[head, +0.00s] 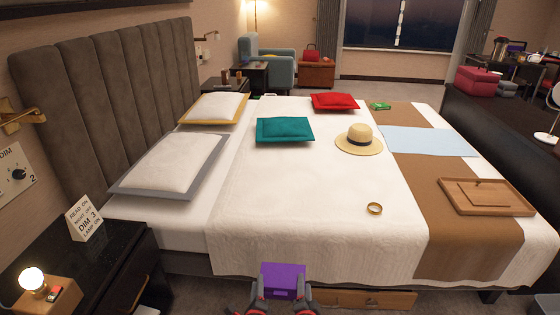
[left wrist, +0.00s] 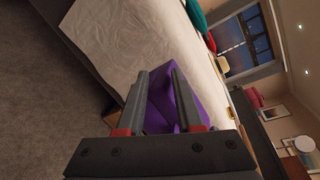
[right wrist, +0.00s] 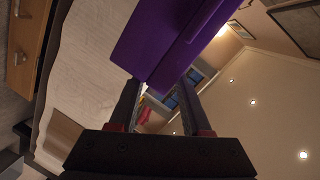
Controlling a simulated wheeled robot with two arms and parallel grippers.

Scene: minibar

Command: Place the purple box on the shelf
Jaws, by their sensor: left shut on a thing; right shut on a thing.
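The purple box (head: 282,278) is held between my two grippers at the bottom centre of the head view, in front of the bed's near edge. My left gripper (head: 259,281) is at the box's left side and my right gripper (head: 305,287) at its right side. In the left wrist view the box (left wrist: 181,100) sits between the fingers of my left gripper (left wrist: 163,85). In the right wrist view the box (right wrist: 170,40) is at the fingertips of my right gripper (right wrist: 160,83). I cannot make out which surface is the shelf.
The bed (head: 310,210) fills the space ahead, with a straw hat (head: 359,141), a gold ring (head: 375,208) and a wooden tray (head: 487,196) on it. A black nightstand (head: 108,245) stands at the left with a small lamp (head: 33,281). A wooden drawer (head: 362,299) shows under the bed.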

